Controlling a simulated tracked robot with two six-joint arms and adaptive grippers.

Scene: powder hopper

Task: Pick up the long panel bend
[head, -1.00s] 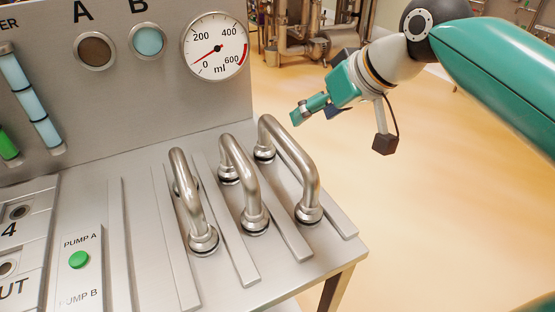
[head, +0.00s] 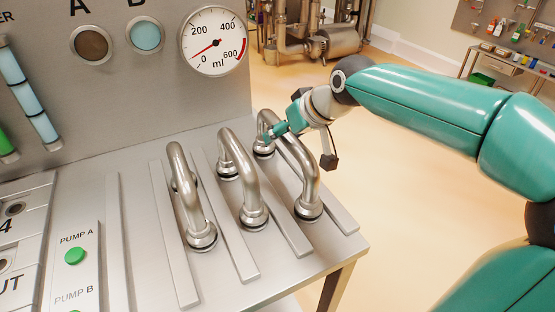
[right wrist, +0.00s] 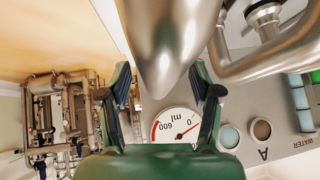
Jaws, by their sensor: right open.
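Three shiny metal panel bends stand side by side on the panel deck. The longest-looking one is the right-hand bend (head: 305,170), fixed at a far foot and a near foot. My right gripper (head: 273,132) is at the far upper part of this bend, covering some of it. In the right wrist view the open fingers (right wrist: 161,78) stand on either side of a large pipe (right wrist: 165,35), which lies ahead between them; I cannot tell whether they touch it. My left gripper is out of view.
The middle bend (head: 245,180) and left bend (head: 187,200) stand close by, with flat metal strips between. Behind is an upright panel with a dial gauge (head: 214,42). The deck's right edge borders open floor (head: 400,190).

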